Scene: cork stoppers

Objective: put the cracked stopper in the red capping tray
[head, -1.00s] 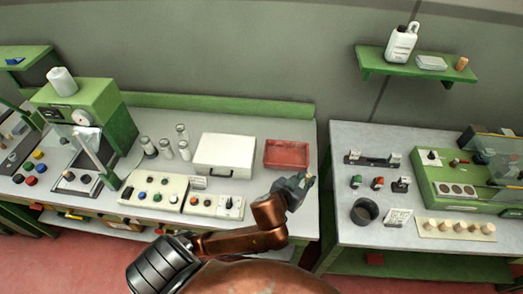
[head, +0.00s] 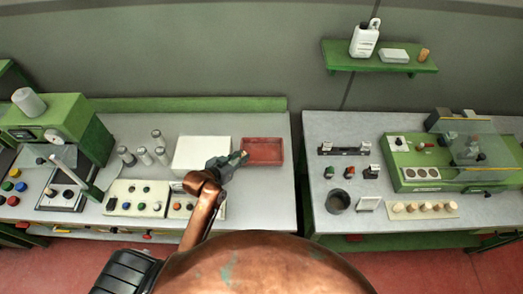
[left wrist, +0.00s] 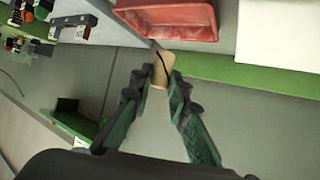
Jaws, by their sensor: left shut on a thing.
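My left gripper (head: 238,160) is shut on a tan cork stopper (left wrist: 162,68), which has a dark crack line down it in the left wrist view. The gripper also shows in the left wrist view (left wrist: 160,84), with a finger on each side of the cork. The red tray (head: 262,160) lies on the left bench at its right end. In the head view the gripper overlaps the tray's left front corner. In the left wrist view the tray (left wrist: 172,34) is just beyond the stopper, which appears outside its rim. My right gripper is not in view.
A white case (head: 203,150) stands left of the tray. Control boxes (head: 138,197) and several small jars (head: 158,138) are further left. A gap separates the right bench, which holds a dark cup (head: 338,201) and a cork rack (head: 424,211).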

